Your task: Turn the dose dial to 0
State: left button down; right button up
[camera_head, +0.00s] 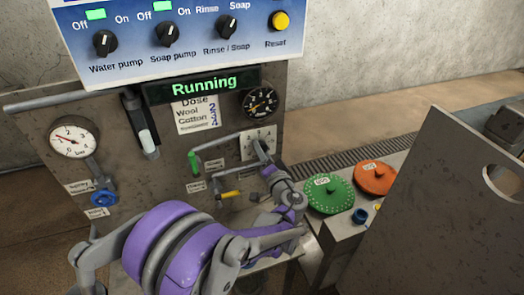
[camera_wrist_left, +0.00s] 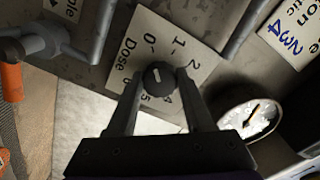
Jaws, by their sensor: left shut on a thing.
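The dose dial (camera_wrist_left: 158,75) is a small black knob with a short white mark, on a pale plate (camera_wrist_left: 160,30) lettered "Dose" with numbers around it. My left gripper (camera_wrist_left: 160,84) is shut on the knob, one finger on each side. The mark seems to lie roughly along the line towards the 0, but it is too small to be sure. In the head view the dose plate (camera_head: 250,137) is on the machine's front panel; my left gripper (camera_head: 265,154) reaches it from below and hides most of the knob. My right gripper is not in view.
A black gauge (camera_head: 260,103) is above the plate, and a green-handled lever (camera_head: 194,162) and a yellow-handled lever (camera_head: 231,194) are left of it. A sign (camera_head: 198,113) lists doses under the "Running" display (camera_head: 203,85). Green (camera_head: 330,196) and orange (camera_head: 375,177) discs lie to the right.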

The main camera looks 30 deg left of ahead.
pick_arm(q)
jog(key=shift+c, duration=1.4)
grip_release()
jog(key=b+v, duration=0.1)
jog(key=v, duration=1)
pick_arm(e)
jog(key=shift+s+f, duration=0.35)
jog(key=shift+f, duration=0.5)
pick_arm(q)
jog(key=v, duration=0.9)
jog(key=shift+b, duration=0.3)
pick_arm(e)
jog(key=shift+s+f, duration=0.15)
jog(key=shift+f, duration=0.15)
pick_arm(q)
jog(key=shift+a, duration=0.15)
